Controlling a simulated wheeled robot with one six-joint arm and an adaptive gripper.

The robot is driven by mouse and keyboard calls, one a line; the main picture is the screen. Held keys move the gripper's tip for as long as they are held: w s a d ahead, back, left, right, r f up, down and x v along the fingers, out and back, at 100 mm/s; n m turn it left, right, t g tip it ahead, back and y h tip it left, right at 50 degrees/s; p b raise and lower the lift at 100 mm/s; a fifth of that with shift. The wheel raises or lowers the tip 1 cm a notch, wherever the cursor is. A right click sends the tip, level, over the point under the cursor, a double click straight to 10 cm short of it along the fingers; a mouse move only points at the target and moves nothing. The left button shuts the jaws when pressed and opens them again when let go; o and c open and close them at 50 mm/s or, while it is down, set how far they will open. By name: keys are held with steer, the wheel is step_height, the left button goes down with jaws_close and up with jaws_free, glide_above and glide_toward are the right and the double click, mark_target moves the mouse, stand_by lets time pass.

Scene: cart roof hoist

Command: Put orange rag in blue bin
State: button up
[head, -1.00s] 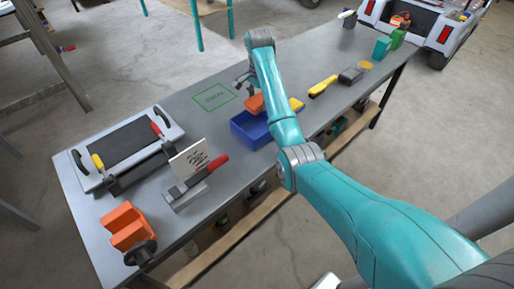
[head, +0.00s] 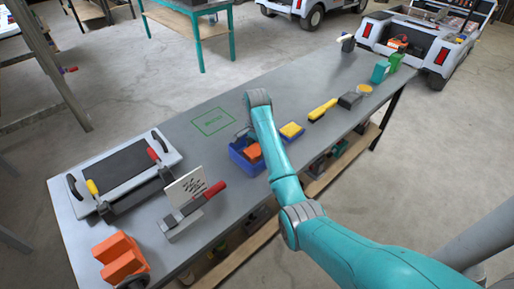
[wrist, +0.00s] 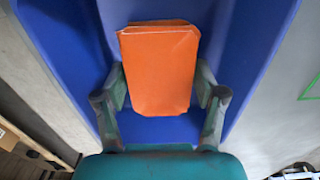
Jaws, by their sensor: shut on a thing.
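The orange rag (wrist: 158,70) is between the two fingers of my gripper (wrist: 160,88) in the wrist view, and the gripper is shut on it. The blue bin (wrist: 235,60) surrounds the rag in that view, with blue walls on both sides. In the head view the rag (head: 253,152) shows inside the outline of the blue bin (head: 238,160), low near its rim. Whether the rag touches the bin floor is unclear. My arm hides much of the gripper and part of the bin there.
Right of the bin are a yellow sponge-like item (head: 291,130) on blue, a yellow-handled brush (head: 322,110) and a dark block (head: 350,100). The green-outlined area (head: 213,122) is bare.

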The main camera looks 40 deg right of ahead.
steer(key=shift+f, duration=0.2)
steer(key=shift+f, duration=0.15)
steer(key=o, duration=1.1)
